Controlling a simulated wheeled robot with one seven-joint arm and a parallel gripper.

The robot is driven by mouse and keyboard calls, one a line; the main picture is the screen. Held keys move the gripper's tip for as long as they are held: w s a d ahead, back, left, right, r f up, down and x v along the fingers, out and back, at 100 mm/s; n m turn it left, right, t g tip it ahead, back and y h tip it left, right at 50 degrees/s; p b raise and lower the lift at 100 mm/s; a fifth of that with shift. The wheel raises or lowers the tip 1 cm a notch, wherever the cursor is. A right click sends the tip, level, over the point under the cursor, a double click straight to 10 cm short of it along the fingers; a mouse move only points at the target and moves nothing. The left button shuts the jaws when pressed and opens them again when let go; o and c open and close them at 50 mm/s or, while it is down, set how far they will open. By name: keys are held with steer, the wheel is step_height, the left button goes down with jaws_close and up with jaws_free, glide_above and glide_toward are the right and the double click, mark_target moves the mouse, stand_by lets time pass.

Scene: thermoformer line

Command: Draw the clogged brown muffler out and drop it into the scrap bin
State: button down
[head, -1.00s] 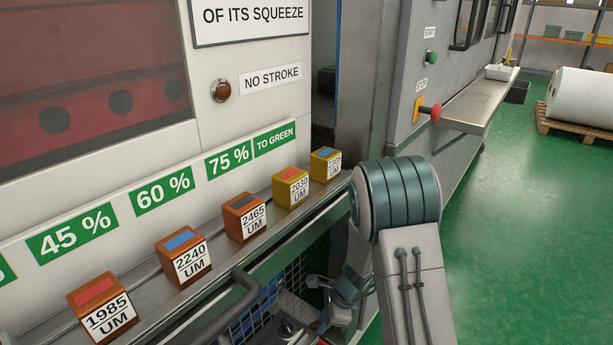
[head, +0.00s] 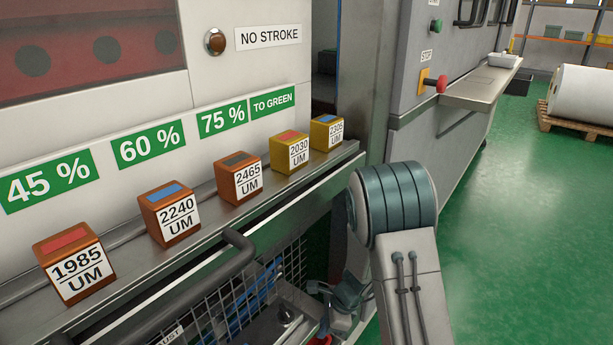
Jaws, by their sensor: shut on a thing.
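My arm comes down at the right of the head view, and its wrist and gripper (head: 318,288) are low in the picture, beside the wire mesh under the machine's ledge. The gripper is small and partly hidden by my own arm. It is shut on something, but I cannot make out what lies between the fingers. I cannot pick out the brown muffler or the scrap bin. Below the ledge, behind the mesh, are blue parts and a grey block with a dark round knob (head: 286,315). A cut-off label ending in "UST" (head: 168,337) shows at the bottom edge.
A metal ledge (head: 120,285) carries several orange and yellow marked blocks. A grey bar handle (head: 236,240) sticks out below it, near the wire mesh (head: 290,262). A grey cabinet with a red button (head: 440,85) stands behind.

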steer(key=shift+f, duration=0.2)
steer(key=c, duration=1.4)
jaws_free()
steer(key=shift+c, duration=0.2)
steer(key=shift+r+p, duration=0.4)
steer(key=shift+r, duration=0.1)
steer(key=s+d+r+p, duration=0.3)
steer(key=d+r+p, duration=0.2)
steer(key=d+r, duration=0.5)
steer(key=shift+s+d+p, duration=0.4)
steer(key=shift+d, duration=0.1)
